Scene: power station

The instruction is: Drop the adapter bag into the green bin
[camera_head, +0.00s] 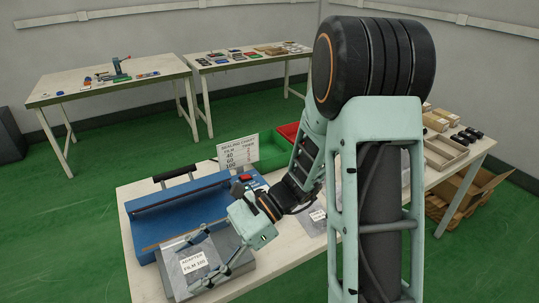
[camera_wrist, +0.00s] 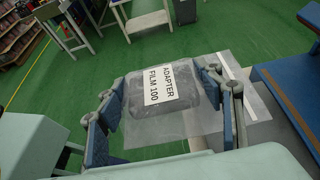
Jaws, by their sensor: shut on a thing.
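The adapter bag (camera_head: 182,278) is a clear bag with a white label reading "ADAPTER FILM 100". It also shows in the wrist view (camera_wrist: 205,122), with a dark item inside. My gripper (camera_head: 207,258) is shut on the bag; in the wrist view its fingers (camera_wrist: 160,112) are on either side of it. The bag is at the front left of the work table, by the blue sealer; I cannot tell its exact height. The green bin (camera_head: 273,153) is partly hidden behind the sealing chart and my arm, beyond my gripper.
The blue sealer (camera_head: 180,208) with a black handle stands on the work table. A sealing chart (camera_head: 238,152) stands behind it, and a red bin (camera_head: 289,131) is near the green bin. Another bag (camera_head: 317,216) lies right of my gripper. An open cardboard box (camera_head: 466,197) is at right.

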